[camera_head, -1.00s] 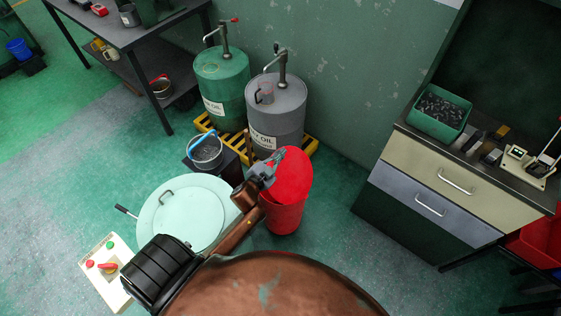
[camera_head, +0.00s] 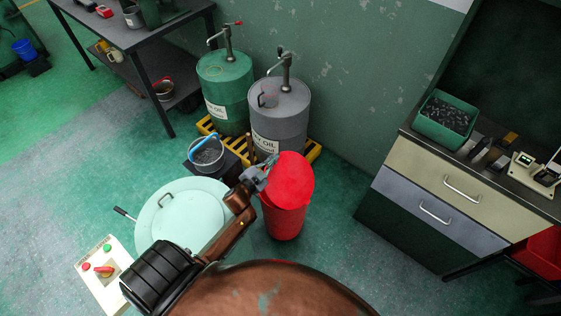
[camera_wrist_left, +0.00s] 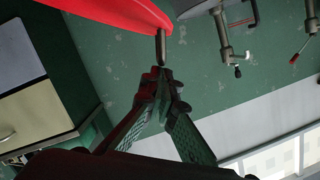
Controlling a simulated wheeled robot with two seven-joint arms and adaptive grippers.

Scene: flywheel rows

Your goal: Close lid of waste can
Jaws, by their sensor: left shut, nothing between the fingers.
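The red waste can (camera_head: 284,222) stands on the green floor near the middle of the head view. Its round red lid (camera_head: 293,181) is over the can's top and looks tilted; part of the can's rim shows at the lower left. My left gripper (camera_head: 268,163) is at the lid's left edge, shut and empty. In the left wrist view, the shut fingertips (camera_wrist_left: 162,80) are just below a red edge (camera_wrist_left: 110,14) with a short grey rod, close to the rod; I cannot tell if they touch. My right gripper is not in view.
A grey oil drum (camera_head: 280,112) and a green one (camera_head: 224,85) stand on a yellow pallet behind the can. A bucket (camera_head: 207,152) and a pale round-topped drum (camera_head: 180,222) are at left. A drawer cabinet (camera_head: 440,195) is at right, with clear floor before it.

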